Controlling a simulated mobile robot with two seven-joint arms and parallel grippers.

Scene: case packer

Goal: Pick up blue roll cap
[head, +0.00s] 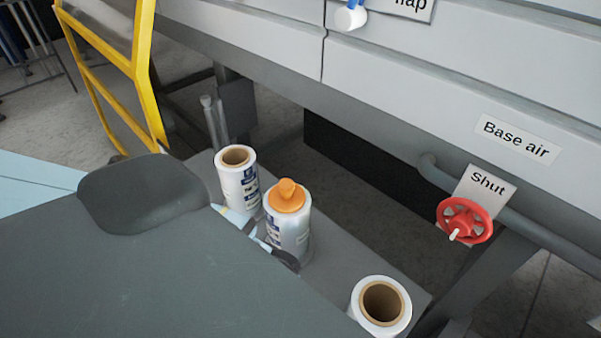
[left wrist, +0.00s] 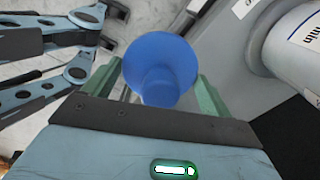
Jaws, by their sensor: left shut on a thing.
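The blue roll cap (left wrist: 160,68) fills the middle of the left wrist view. Its round flange and shorter knob face the camera. My left gripper (left wrist: 158,85) is shut on it, with a green finger on each side. In the head view I cannot make out the cap or this gripper's fingertips; a large dark grey shape covers the lower left. Dark jointed links (left wrist: 50,70), possibly my right gripper, show at the left of the left wrist view. Whether they are open or shut is unclear.
A white roll with an orange cap (head: 287,196) stands on a grey ledge between an uncapped roll (head: 237,180) and another uncapped roll (head: 381,306) nearer. A red handwheel (head: 464,220) marked Shut is at right. A yellow frame (head: 146,85) stands at upper left.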

